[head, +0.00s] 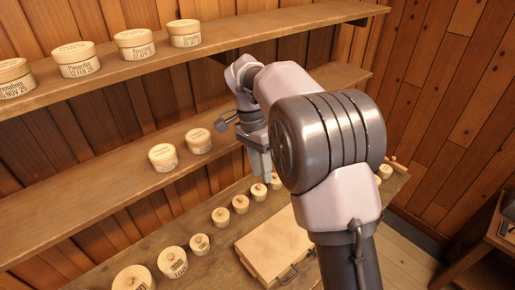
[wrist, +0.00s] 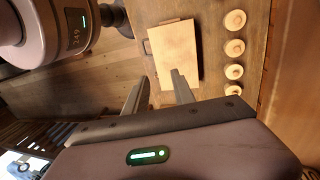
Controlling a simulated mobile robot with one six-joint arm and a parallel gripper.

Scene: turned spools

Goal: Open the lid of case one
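A flat wooden case (head: 272,248) with a metal handle lies on the bench, its lid closed. No label that tells which case it is can be read. The case also shows in the wrist view (wrist: 175,50), beyond my gripper's fingers. My gripper (wrist: 158,85) has its two fingers spread apart with nothing between them. In the head view my gripper (head: 258,165) hangs above the back of the bench, apart from the case. My arm hides the right part of the case in the head view.
Several round spools, one being a large one (head: 134,279), stand in a row on the bench (head: 205,268) behind and left of the case. Round tubs stand on the upper shelf (head: 120,70) and two on the lower shelf (head: 110,195). Another surface (head: 480,250) is at far right.

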